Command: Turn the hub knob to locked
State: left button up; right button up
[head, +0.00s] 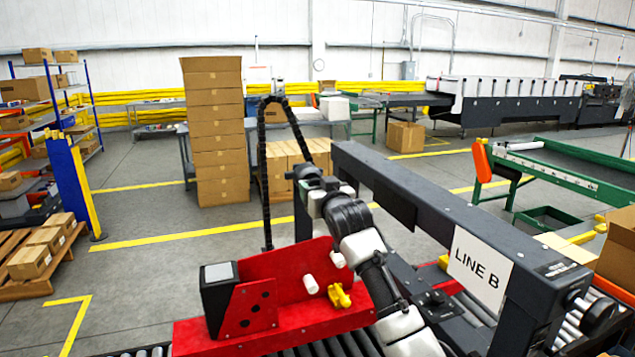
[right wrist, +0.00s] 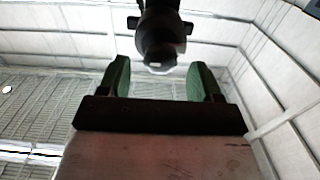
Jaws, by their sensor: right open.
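My right gripper (right wrist: 158,72) shows in the right wrist view with two green fingers apart and nothing between them. Beyond the fingertips is a dark round part (right wrist: 160,32) with two side lugs and a pale end. I cannot tell whether it is the hub knob or whether its lugs mark a setting. A yellow knob (head: 340,296) sits on the red carriage (head: 272,322), left of the arm. My left gripper is not in view.
A dark beam (head: 425,195) with a LINE B sign (head: 479,267) runs close to the right of my arm. A black round knob (head: 597,314) sits at its near end. A black cable chain (head: 263,170) arches behind the carriage. Open floor (head: 160,275) lies left.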

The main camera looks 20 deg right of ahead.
jog(key=shift+w, duration=0.6)
jog(key=c, duration=0.9)
jog(key=shift+n, duration=0.3)
jog(key=shift+a+f+n+p, duration=0.1)
jog(key=shift+n+p, duration=1.65)
jog(key=shift+n, duration=2.55)
jog(key=shift+a+f+n+p, duration=0.1)
jog(key=shift+n+p, duration=1.6)
jog(key=shift+n, duration=2.6)
